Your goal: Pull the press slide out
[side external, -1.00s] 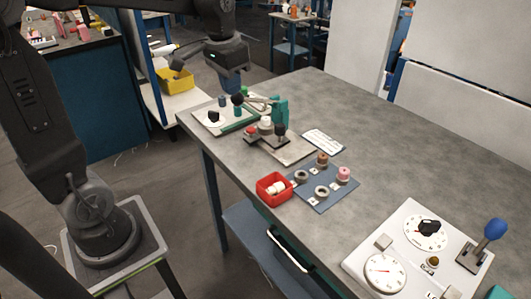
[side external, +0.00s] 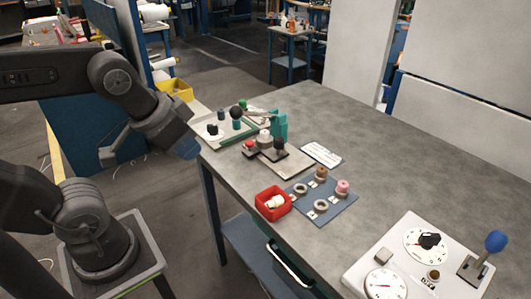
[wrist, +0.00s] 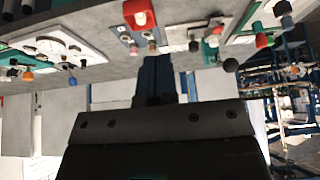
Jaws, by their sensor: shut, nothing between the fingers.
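The press stands on the far part of the table, with a teal upright (side external: 279,124) on a grey base plate (side external: 288,160). In front of the upright is a flat dark slide (side external: 267,152) with a black ball knob (side external: 280,143) and a red knob beside it. The slide's exact extent is too small to tell. My gripper (side external: 187,149) is shut and empty, just off the table's left edge, apart from the press. In the wrist view its shut fingers (wrist: 157,78) point toward the table edge; a black ball knob (wrist: 230,65) shows to their right.
A red box (side external: 272,203) and a blue mat (side external: 335,209) with several rings lie nearer the camera. A board (side external: 225,130) with knobs sits behind the press. A white dial panel (side external: 385,255) is at front right.

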